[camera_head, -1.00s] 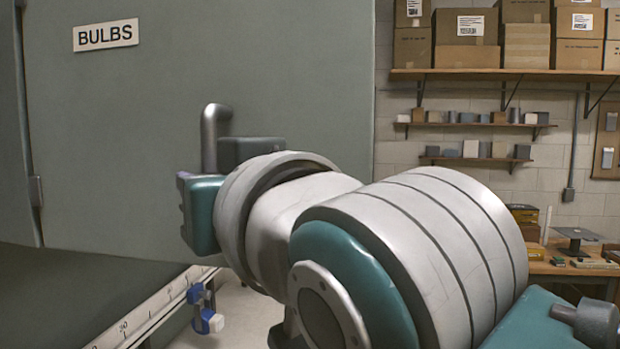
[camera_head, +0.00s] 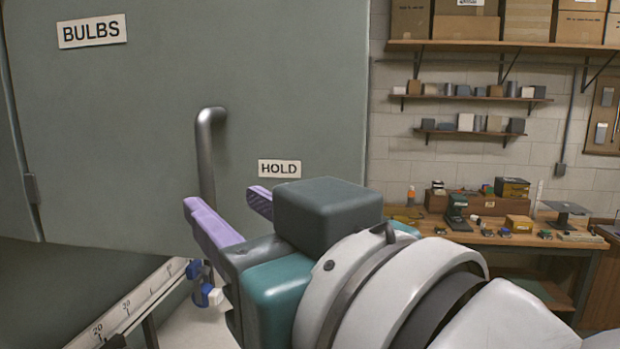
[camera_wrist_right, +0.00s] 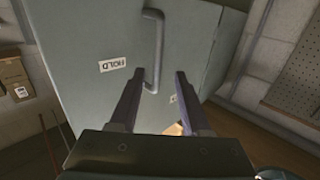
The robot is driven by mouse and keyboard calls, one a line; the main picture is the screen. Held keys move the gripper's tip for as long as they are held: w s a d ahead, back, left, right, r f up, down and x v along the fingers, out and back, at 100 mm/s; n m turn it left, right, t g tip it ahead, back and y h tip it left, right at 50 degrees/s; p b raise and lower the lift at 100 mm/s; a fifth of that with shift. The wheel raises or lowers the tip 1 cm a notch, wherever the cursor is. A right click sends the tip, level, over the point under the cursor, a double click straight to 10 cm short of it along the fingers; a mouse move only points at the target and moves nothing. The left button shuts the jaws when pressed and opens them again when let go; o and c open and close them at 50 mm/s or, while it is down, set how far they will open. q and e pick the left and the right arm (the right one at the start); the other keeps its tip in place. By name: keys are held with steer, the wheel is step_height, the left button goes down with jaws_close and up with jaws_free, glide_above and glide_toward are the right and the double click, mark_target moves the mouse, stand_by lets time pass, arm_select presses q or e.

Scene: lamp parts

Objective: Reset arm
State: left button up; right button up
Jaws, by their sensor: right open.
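My right gripper (camera_head: 232,212) is open and empty in the head view, with two purple fingers pointing toward the grey-green cabinet. In the right wrist view the open fingers (camera_wrist_right: 156,96) show on either side of the lower end of the cabinet's bar handle (camera_wrist_right: 154,48); I cannot tell how far apart in depth they are. The handle also shows in the head view (camera_head: 207,160), upright, just behind the fingers, with its lower part hidden by them. My left gripper is not in view.
The cabinet door (camera_head: 260,90) carries a BULBS sign (camera_head: 92,31) and a HOLD sign (camera_head: 279,169). A dark surface with a ruled edge (camera_head: 130,305) is at lower left, with a blue clamp (camera_head: 204,284). A cluttered workbench (camera_head: 510,238) and shelves (camera_head: 470,97) stand at the right.

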steer(key=shift+v, duration=1)
steer(key=s+d+f+m+g+h, duration=0.45)
steer(key=d+f+h, duration=0.25)
steer(key=d+f, duration=0.65)
steer(key=s+d+f+g+h, duration=0.1)
steer(key=s+d+f+g, duration=0.2)
steer(key=s, duration=0.3)
steer(key=s+d+f+g+h, duration=0.2)
steer(key=s+d+f+g, duration=0.1)
steer(key=s+d, duration=0.3)
steer(key=shift+s+d+f+m+h, duration=0.3)
steer(key=shift+s+f+m, duration=0.15)
steer(key=shift+s, duration=0.25)
steer(key=shift+a, duration=0.1)
